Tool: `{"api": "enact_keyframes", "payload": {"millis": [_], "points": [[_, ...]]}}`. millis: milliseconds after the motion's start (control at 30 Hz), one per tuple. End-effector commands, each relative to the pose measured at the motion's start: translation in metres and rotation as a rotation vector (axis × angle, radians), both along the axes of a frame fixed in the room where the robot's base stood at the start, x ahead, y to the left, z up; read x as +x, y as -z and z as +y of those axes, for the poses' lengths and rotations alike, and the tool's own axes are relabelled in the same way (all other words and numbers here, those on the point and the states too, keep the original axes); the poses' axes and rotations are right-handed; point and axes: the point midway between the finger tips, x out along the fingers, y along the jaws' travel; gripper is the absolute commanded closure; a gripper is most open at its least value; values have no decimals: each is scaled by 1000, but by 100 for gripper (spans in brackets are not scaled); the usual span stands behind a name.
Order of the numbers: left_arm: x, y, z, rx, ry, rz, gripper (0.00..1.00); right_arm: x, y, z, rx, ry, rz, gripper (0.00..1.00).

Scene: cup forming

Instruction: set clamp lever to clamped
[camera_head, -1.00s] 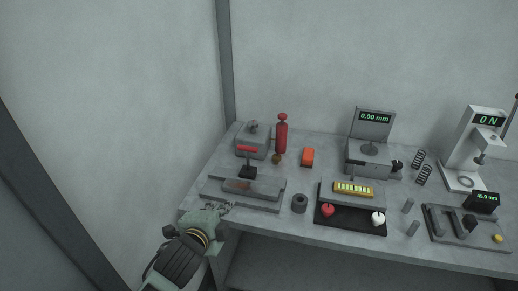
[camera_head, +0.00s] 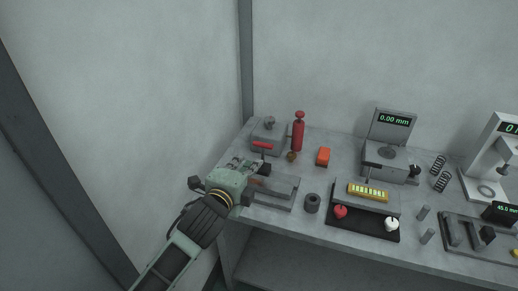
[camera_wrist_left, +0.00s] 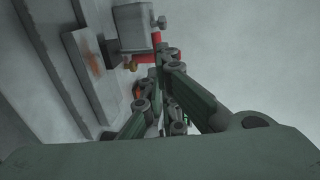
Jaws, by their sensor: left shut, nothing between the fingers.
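The clamp lever has a red handle (camera_head: 263,144), lying roughly level above a dark clamp block (camera_head: 262,168) on the grey fixture (camera_head: 284,192) at the table's left end. My left gripper (camera_head: 248,163) is shut and empty, over the fixture's left part, just left of and below the red handle. The fingers and arm hide part of the clamp and fixture. My right gripper is not in view.
A grey box (camera_head: 268,132) and a red cylinder (camera_head: 298,132) stand behind the clamp. A black tray (camera_head: 363,225) lies farther right along the front edge.

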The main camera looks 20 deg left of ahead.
Motion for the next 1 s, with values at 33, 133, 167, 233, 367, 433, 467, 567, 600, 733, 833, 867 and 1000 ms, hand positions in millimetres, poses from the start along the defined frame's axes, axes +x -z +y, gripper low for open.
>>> {"api": "enact_keyframes", "payload": {"millis": [33,133,167,233,367,433,467,567,600,733,833,867,1000], "points": [[12,0,-1,-3,-2,0,100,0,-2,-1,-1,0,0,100],[32,5,-1,-2,-1,1,100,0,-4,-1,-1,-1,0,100],[38,6,-2,-2,0,-1,100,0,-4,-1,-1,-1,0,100],[51,9,-2,-1,-1,0,100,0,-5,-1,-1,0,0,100],[72,13,-3,-3,-1,0,100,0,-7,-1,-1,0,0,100],[80,15,-3,-2,0,1,100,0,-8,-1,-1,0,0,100],[84,16,-3,-2,0,1,100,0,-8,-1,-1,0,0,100],[91,18,-3,-2,0,1,100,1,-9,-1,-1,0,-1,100],[93,18,-3,-2,0,1,100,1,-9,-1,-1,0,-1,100],[97,19,-4,0,1,0,100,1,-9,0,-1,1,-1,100],[97,19,-4,0,1,0,100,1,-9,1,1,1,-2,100],[97,19,-4,0,1,0,100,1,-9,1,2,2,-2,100],[97,19,-3,0,1,0,100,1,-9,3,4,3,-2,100]]}}
